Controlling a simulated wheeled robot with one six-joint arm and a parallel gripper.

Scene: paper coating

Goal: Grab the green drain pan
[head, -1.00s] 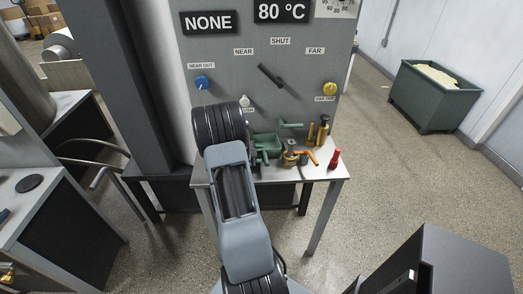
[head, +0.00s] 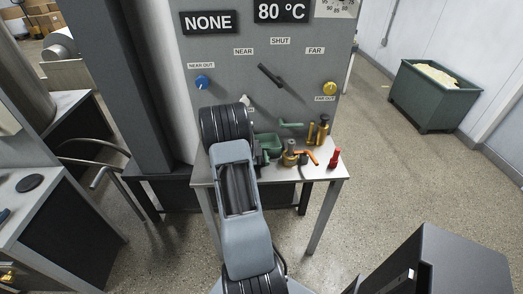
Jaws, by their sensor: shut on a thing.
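The green drain pan (head: 271,141) is at the small table in front of the grey panel, just right of my arm's dark wrist. My gripper (head: 261,152) is at the pan's left side and shut on it. My arm hides most of the gripper and the pan's left end. I cannot tell whether the pan touches the tabletop.
Brass and orange valve fittings (head: 291,156) stand close right of the pan. A green handle (head: 291,124) juts from the panel (head: 230,60) above.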

